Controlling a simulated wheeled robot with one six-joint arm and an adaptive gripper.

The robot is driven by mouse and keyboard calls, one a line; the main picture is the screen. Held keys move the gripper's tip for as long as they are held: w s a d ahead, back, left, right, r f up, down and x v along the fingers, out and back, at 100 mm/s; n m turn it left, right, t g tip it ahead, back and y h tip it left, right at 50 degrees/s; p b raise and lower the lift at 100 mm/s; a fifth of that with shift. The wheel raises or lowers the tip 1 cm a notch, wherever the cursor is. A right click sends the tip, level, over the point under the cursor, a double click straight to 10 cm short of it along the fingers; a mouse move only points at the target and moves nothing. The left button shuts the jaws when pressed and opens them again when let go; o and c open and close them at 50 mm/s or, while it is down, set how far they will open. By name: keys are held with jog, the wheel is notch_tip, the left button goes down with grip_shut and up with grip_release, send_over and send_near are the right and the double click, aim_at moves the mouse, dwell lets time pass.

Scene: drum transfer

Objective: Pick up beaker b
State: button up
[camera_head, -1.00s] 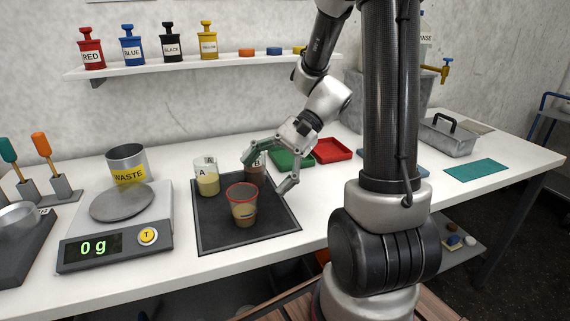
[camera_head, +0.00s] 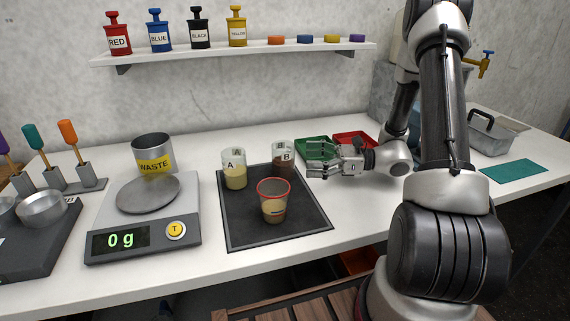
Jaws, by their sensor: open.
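Beaker B (camera_head: 283,160) stands upright on the dark mat (camera_head: 240,232), at its back right, with brown contents and a "B" label. My gripper (camera_head: 309,160) is low and level just to the right of beaker B, fingers pointing left towards it. It is open and empty; whether a fingertip touches the beaker, I cannot tell. Beaker A (camera_head: 234,170), with yellowish contents, stands to the left on the same mat. A red-rimmed cup (camera_head: 273,201) with tan contents stands in front of both.
A scale (camera_head: 145,222) reading 0 g stands left of the mat, with the waste pot (camera_head: 153,148) behind it. A green tray (camera_head: 314,142) and a red tray (camera_head: 350,136) lie behind my gripper. The bench front right of the mat is clear.

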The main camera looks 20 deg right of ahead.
aim_at(285, 160)
jog(key=shift+w+d+f+m+t, duration=0.15)
jog(key=shift+w+f+m+t, duration=0.15)
jog(key=shift+t, duration=0.1)
jog(key=shift+w+a, duration=0.2)
jog(key=shift+a, duration=0.05)
jog(key=x, duration=0.4)
jog(key=f+x, duration=0.1)
jog(key=x, duration=0.2)
jog(key=shift+a, duration=0.1)
jog(key=c, duration=1.3)
